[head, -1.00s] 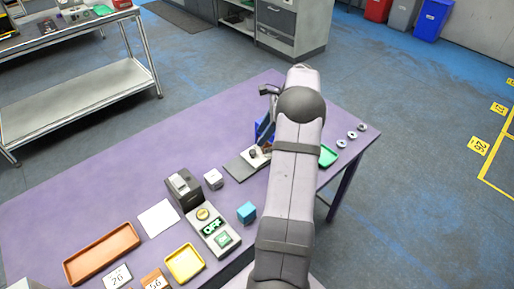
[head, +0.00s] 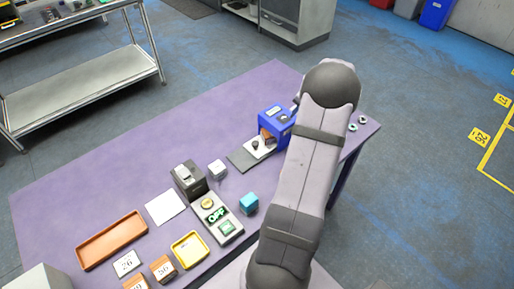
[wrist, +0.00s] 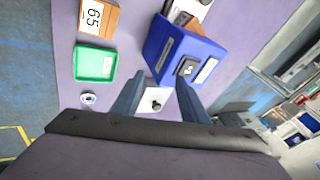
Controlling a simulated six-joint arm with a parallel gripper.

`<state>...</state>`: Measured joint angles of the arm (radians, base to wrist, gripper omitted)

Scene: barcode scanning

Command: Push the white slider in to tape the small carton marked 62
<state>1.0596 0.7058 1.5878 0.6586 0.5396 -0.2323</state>
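The blue machine (head: 276,118) stands on the purple table; in the wrist view it shows from above (wrist: 185,52). A small brown carton (head: 267,137) sits at its front, its mark unreadable. A white piece with a dark knob (head: 262,148) lies before it on a dark plate. Another white piece with a black knob (wrist: 153,101) shows at the opposite side of the machine in the wrist view; I cannot tell which is the slider. My gripper (wrist: 158,92) is open, its fingers on either side of this second piece, contact unclear. The head view hides my gripper behind my arm.
A green tray (wrist: 95,63), a carton apparently marked 65 (wrist: 98,17) and a metal ring (wrist: 88,99) lie beside the machine. The table's back left is clear.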

